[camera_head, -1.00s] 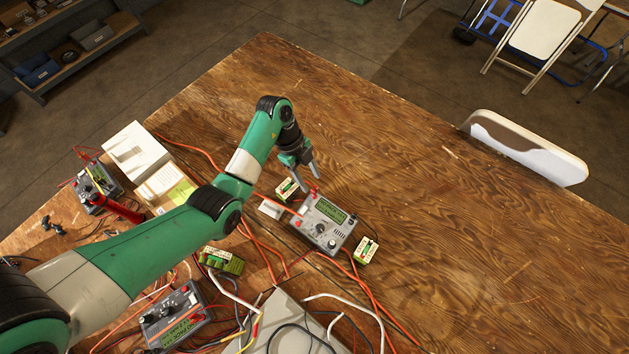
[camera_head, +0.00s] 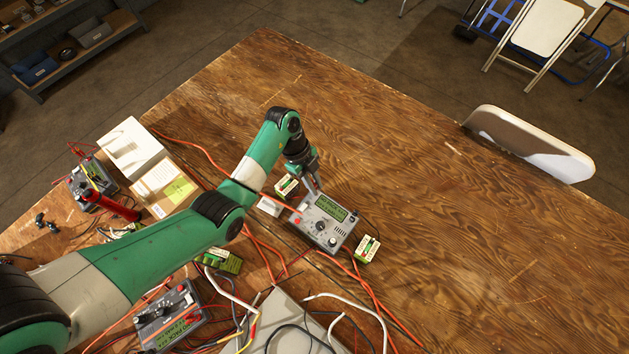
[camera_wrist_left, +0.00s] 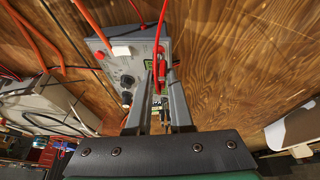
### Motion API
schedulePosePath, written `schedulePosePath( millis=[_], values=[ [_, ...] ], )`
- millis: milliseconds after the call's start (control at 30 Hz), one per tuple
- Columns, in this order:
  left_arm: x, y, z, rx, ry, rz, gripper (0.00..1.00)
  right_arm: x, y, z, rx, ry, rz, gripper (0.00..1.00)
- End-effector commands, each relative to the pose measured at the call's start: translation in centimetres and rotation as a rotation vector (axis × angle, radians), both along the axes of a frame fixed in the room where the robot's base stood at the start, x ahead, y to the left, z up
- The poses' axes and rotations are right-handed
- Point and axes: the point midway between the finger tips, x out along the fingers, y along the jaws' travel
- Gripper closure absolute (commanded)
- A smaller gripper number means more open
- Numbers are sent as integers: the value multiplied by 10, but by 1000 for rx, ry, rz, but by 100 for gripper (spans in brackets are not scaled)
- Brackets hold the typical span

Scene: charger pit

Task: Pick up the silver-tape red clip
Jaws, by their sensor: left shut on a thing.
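My left gripper (camera_head: 315,188) is at the top edge of the middle grey charger (camera_head: 312,218), pointing down. In the left wrist view, the jaws (camera_wrist_left: 160,75) are closed around a red clip (camera_wrist_left: 162,70), with a red lead running up from it. I cannot make out silver tape on the clip. The charger (camera_wrist_left: 126,62) also shows in the left wrist view, directly behind the fingers. In the head view the clip is too small and too hidden by the gripper to tell. My right gripper is in neither view.
Small green-and-white packs (camera_head: 367,248) stand beside the charger. Another charger (camera_head: 172,318) lies at the lower left, among red, white and black cables. White boxes (camera_head: 132,148) and a red cylinder (camera_head: 112,207) are at the left. The right side of the wooden table (camera_head: 480,250) is clear.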

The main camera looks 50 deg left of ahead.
Motion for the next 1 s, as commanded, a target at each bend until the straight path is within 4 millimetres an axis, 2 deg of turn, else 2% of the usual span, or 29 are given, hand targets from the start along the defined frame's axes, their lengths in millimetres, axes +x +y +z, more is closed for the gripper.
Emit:
schedulePosePath(
  millis=[267, 433, 467, 600, 700, 833, 1000],
  values=[
    [0, 0, 11, 0, -1, 0, 100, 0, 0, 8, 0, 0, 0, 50],
    [1, 0, 40, 1, -3, -1, 100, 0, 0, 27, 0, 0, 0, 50],
    [-4, -2, 44, 0, -2, 0, 100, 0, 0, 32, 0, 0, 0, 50],
    [-31, -15, 83, 0, -4, -3, 100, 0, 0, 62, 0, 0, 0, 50],
    [-48, -23, 109, -1, 2, -1, 100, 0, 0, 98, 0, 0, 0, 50],
    [-82, -38, 120, -2, 4, -1, 100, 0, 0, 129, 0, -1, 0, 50],
    [-113, -53, 129, -1, 2, -1, 100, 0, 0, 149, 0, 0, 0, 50]
  ],
)
